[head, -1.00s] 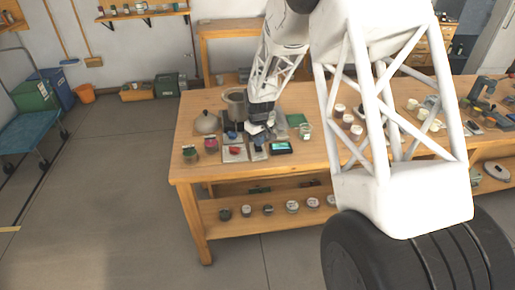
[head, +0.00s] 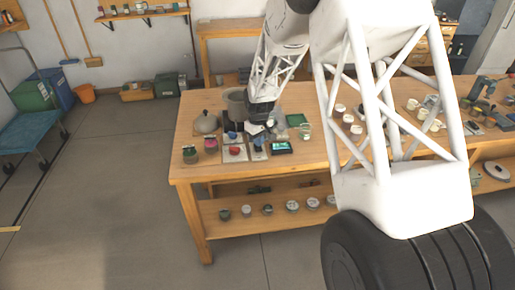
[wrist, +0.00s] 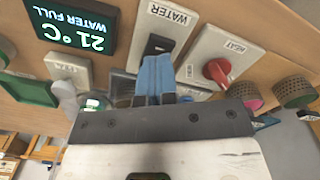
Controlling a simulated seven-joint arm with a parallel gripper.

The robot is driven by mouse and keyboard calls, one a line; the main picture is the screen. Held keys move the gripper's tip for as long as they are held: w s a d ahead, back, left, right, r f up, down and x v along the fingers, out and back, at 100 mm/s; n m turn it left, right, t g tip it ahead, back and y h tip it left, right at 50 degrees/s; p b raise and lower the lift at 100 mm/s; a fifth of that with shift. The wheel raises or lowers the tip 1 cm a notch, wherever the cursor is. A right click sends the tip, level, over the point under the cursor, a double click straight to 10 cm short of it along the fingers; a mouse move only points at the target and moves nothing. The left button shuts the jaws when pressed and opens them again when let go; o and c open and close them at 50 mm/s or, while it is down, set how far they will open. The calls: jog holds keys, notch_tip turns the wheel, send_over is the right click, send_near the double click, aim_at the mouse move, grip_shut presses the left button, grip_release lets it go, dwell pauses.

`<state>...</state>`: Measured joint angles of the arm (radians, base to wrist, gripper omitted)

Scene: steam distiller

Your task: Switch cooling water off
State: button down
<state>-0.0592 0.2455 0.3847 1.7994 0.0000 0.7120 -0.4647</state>
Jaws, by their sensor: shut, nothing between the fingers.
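The WATER panel (wrist: 172,18) is a pale plate with a black rocker switch (wrist: 157,45), upside down in the wrist view. Which way the rocker is tipped I cannot tell. My gripper (wrist: 155,72) has blue fingertips, shut together and empty, pointing at the switch's near end. Whether they touch it I cannot tell. In the head view my gripper (head: 262,130) is low over the bench, behind the WATER panel (head: 259,153). The display (wrist: 70,25) reads "21 °C" and "WATER FULL"; it also shows in the head view (head: 281,147).
The HEAT panel (wrist: 228,48) with its red knob (wrist: 217,70) is beside the WATER panel. A grey pot (head: 236,101), a domed lid (head: 206,123), two small jars and a glass beaker (head: 305,131) stand close by. A green tray (head: 297,120) lies behind the display.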

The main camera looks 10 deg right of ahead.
aim_at(259, 149)
jog(key=shift+f, duration=1.35)
dwell(1.6)
jog(key=shift+r, duration=0.1)
jog(key=shift+r, duration=3.4)
